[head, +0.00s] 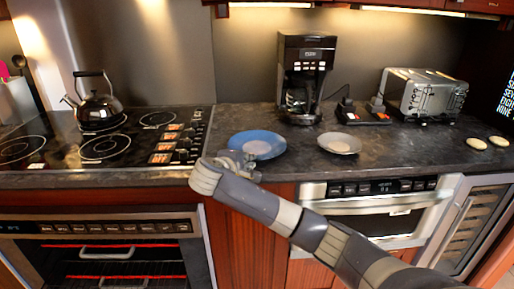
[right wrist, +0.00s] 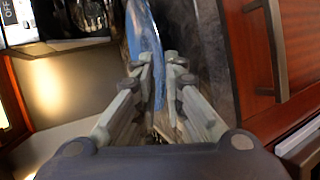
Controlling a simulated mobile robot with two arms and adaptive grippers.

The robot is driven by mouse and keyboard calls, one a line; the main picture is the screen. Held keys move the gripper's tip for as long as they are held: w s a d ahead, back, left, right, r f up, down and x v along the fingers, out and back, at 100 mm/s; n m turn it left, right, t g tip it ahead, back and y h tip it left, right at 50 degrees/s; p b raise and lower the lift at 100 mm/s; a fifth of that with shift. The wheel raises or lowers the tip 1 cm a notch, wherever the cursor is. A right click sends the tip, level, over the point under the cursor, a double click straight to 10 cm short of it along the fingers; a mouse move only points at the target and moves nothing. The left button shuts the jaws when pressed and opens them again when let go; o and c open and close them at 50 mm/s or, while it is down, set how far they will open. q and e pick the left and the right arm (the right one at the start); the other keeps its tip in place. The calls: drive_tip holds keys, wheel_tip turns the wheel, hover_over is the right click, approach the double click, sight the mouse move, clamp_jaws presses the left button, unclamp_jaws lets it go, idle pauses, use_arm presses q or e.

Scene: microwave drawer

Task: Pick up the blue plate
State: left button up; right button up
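The blue plate (head: 262,147) lies on the dark counter between the cooktop and the coffee maker. My right gripper (head: 238,160) is at the plate's front-left rim, reaching in from the lower right of the head view. In the right wrist view the plate (right wrist: 158,78) shows nearly edge-on. Its rim runs between the two fingers of my right gripper (right wrist: 158,66), which are close together on either side of it and look shut on it. In the head view the gripper covers a small part of the plate's front rim. My left gripper is not in view.
A small grey plate (head: 340,143) lies to the right of the blue plate. A coffee maker (head: 304,75) stands behind it. A toaster (head: 424,93) is at the right, and a kettle (head: 99,105) sits on the cooktop (head: 140,135) at the left. The counter's front edge is below my gripper.

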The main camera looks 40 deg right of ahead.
drive_tip(key=shift+w+d+f, duration=0.1)
drive_tip(key=shift+w+d, duration=0.1)
drive_tip(key=shift+d, duration=0.1)
drive_tip(key=x, duration=0.4)
drive_tip(key=shift+w+d+f+p, duration=0.1)
drive_tip(key=shift+w+f+p, duration=0.1)
drive_tip(key=shift+w+p, duration=0.1)
drive_tip(key=shift+r, duration=0.15)
clamp_jaws()
